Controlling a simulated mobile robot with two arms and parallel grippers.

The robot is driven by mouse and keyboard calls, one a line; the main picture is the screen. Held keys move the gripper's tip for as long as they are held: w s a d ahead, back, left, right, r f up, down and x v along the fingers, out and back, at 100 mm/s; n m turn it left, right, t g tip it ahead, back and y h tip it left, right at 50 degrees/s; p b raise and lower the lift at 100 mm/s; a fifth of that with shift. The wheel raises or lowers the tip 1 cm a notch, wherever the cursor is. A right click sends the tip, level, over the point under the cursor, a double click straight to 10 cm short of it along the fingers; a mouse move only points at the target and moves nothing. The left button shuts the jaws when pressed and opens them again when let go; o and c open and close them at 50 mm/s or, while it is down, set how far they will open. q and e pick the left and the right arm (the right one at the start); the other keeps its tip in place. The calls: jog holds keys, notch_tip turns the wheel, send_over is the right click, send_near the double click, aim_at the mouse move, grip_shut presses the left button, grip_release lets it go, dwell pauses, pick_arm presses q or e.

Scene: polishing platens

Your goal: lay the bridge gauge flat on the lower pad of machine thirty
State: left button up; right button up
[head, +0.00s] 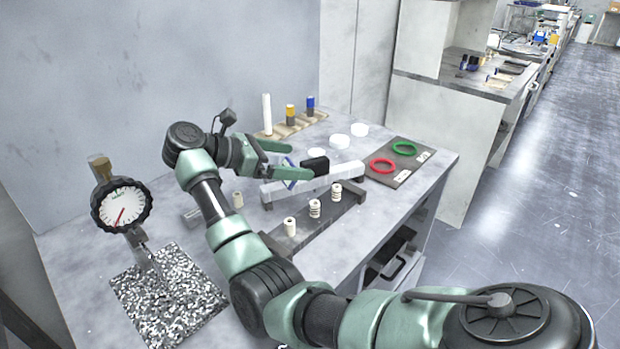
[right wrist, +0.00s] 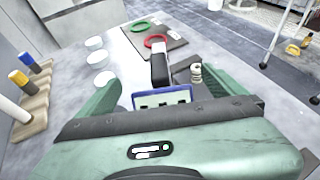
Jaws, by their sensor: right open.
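The bridge gauge (head: 338,177) is a pale grey bar on feet, with a black block on top and a blue-framed display. It stands on the grey bench behind a dark rack. My right gripper (head: 300,160) is open at the gauge's display end. In the right wrist view the black block (right wrist: 160,70) and the blue-framed display (right wrist: 162,97) show between the spread fingers; no grip on them is visible. My left gripper is not in view. I cannot make out machine thirty or its lower pad.
The dark rack (head: 285,238) holds several small pale spools. A dial gauge (head: 122,205) stands on a speckled plate (head: 165,310) at left. A board (head: 412,152) carries a red ring (head: 382,166) and a green ring (head: 404,148). White discs and a wooden bottle stand (head: 291,126) are behind.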

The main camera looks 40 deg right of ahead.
aim_at(307, 161)
jog(key=p+x, duration=0.2)
jog(key=x, duration=0.4)
jog(key=shift+w, duration=0.15)
grip_shut()
